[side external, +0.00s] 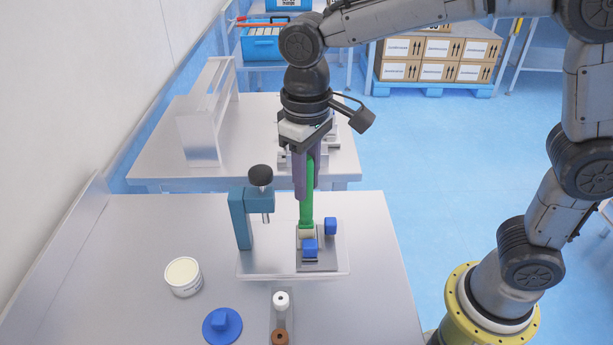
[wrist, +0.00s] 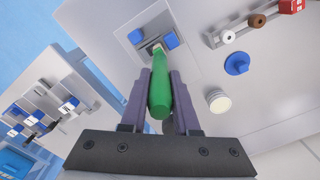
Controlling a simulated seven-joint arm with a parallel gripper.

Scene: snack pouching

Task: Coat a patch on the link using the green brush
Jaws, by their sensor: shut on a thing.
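My gripper (side external: 306,188) is shut on the green brush (side external: 306,208), which points down. In the wrist view the brush (wrist: 161,90) lies between the two fingers. Its pale bristle end (side external: 305,231) is down at a grey metal piece (side external: 318,266), probably the link, between two blue blocks (side external: 310,247). I cannot tell whether the bristles touch the metal. The brush and bristles hide part of its surface. An open white pot (side external: 184,277) with cream-coloured contents stands to the left on the table; it also shows in the wrist view (wrist: 217,100).
A teal stand with a black knob (side external: 240,215) rises close left of the brush. A blue lid-like disc (side external: 222,325) and a holder with a white and a brown spool (side external: 281,301) are nearer the front. The table's left part is clear.

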